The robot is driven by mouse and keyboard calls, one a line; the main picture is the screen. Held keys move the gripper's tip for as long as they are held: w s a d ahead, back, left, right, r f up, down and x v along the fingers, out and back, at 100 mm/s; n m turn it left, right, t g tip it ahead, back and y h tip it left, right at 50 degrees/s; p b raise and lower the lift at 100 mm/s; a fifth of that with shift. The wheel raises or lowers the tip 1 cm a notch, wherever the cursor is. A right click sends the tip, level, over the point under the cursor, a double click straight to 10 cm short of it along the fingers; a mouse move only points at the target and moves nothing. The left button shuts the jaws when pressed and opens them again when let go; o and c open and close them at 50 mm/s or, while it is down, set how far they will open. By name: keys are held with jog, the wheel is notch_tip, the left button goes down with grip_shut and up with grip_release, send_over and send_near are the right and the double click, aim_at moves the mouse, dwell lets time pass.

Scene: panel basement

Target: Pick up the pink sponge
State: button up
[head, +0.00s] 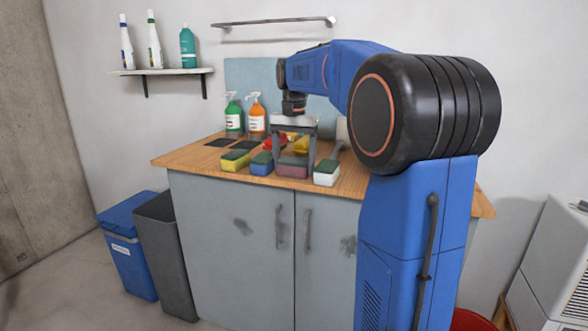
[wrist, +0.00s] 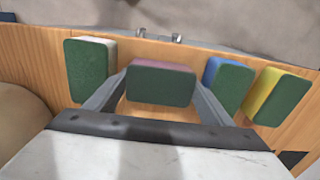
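The pink sponge (head: 292,170) stands near the counter's front edge, in a row with other sponges. In the wrist view the pink sponge (wrist: 161,83) shows its dark green face and a thin pink top. My gripper (head: 294,158) is lowered over it from above, fingers spread wide. In the wrist view my gripper (wrist: 161,88) has one finger on each side of the sponge, close to its ends. I cannot tell whether the fingers touch it. The sponge appears to rest on the counter.
A white sponge (head: 326,173), a blue sponge (head: 261,167) and a yellow sponge (head: 234,163) stand close on either side. Behind are a green bottle (head: 233,118) and an orange bottle (head: 257,121). A metal rail (head: 275,22) is on the wall.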

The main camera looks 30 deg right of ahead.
aim_at(294, 160)
jog(key=c, duration=0.5)
notch_tip(294, 160, up, 10)
jog(key=shift+f, duration=0.1)
